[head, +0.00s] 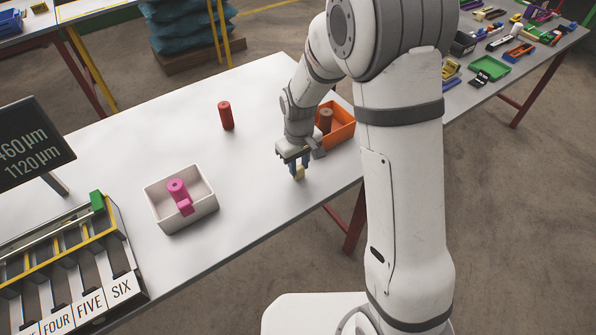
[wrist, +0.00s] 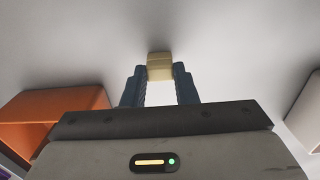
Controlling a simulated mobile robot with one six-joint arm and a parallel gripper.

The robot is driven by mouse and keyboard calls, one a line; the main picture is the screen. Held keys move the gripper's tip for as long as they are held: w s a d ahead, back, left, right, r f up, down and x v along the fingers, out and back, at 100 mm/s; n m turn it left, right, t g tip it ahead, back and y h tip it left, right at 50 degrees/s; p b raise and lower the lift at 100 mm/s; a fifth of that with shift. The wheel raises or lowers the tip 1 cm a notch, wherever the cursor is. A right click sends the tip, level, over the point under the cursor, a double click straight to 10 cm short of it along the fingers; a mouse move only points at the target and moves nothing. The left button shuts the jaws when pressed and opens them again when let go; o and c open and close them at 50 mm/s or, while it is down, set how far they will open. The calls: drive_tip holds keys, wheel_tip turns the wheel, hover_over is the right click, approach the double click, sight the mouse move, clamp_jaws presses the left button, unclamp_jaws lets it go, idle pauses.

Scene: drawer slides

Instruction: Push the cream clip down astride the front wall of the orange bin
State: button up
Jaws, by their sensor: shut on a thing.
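The cream clip (head: 299,174) is held between the blue fingertips of my gripper (head: 298,165), near the front edge of the white table. In the wrist view the clip (wrist: 160,66) sits at the tips of the two blue fingers (wrist: 159,88). I cannot tell whether it touches the table. The orange bin (head: 344,134) stands to the right of my gripper in the head view, partly hidden by my arm, with a brown cylinder (head: 325,121) in it. The bin (wrist: 62,103) also shows at the left of the wrist view. The clip is apart from its walls.
A white bin (head: 160,212) with a pink piece (head: 178,193) stands to the left. A red cylinder (head: 226,116) stands upright behind my gripper. A labelled rack (head: 75,270) is at the lower left. The tabletop between them is clear.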

sight(299, 167)
drive_tip(key=shift+r+p, duration=1.65)
drive_tip(key=shift+r, duration=0.9)
drive_tip(key=shift+r, duration=0.1)
wheel_tip(299, 167, up, 6)
drive_tip(key=p, duration=0.3)
drive_tip(key=shift+p, duration=0.35)
drive_tip(key=shift+f, duration=0.2)
